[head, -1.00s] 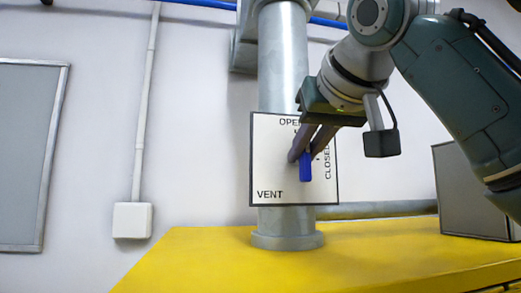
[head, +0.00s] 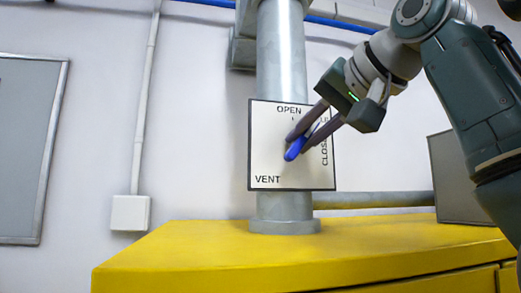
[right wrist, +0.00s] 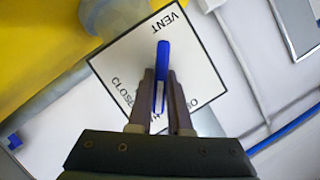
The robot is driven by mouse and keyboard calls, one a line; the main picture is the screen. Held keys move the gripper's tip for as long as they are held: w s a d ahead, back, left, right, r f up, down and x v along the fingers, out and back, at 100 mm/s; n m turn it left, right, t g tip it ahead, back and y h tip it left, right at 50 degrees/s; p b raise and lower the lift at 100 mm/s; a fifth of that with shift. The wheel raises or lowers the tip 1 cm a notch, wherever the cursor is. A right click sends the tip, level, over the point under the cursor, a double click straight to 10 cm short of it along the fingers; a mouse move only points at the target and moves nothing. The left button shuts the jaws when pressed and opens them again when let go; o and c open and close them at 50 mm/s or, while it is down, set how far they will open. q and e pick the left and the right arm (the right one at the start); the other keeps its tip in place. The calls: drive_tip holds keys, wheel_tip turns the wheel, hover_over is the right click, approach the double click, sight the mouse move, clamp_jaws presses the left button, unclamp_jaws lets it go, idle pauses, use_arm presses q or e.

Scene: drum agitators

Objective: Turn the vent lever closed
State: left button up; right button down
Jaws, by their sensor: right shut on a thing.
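The vent lever (head: 294,151) is a blue bar on a white square panel (head: 265,145) marked OPEN at the top, CLOSED along the right side and VENT at the lower left. In the head view the lever is tilted, its upper end leaning right, between the OPEN and CLOSED marks. My right gripper (head: 298,143) comes in from the upper right, its two dark fingers shut on the lever. The right wrist view shows the blue lever (right wrist: 163,55) between the fingers, its end sticking out past the tips. The fingers hide part of the lever and its pivot. My left gripper is out of view.
The panel sits on a grey vertical pipe (head: 281,60) with a flange above a yellow surface (head: 200,245). A horizontal pipe (head: 380,199) and a grey box (head: 458,180) lie to the right. A white wall box (head: 130,212) is at left.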

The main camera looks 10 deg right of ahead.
drive_tip(key=m+b, duration=0.1)
drive_tip(key=m+y+b, duration=0.1)
drive_tip(key=m+t+y, duration=0.1)
drive_tip(key=m, duration=0.1)
drive_tip(key=shift+d+f+b, duration=0.2)
drive_tip(key=shift+f+b, duration=0.1)
drive_tip(key=shift+b, duration=0.1)
drive_tip(key=m+t+y+b, duration=0.1)
drive_tip(key=m+b, duration=0.1)
drive_tip(key=m, duration=0.2)
drive_tip(key=shift+t, duration=0.3)
drive_tip(key=shift+m, duration=0.3)
drive_tip(key=shift+d, duration=0.1)
drive_tip(key=c, duration=0.8)
unclamp_jaws()
drive_tip(key=shift+c, duration=0.2)
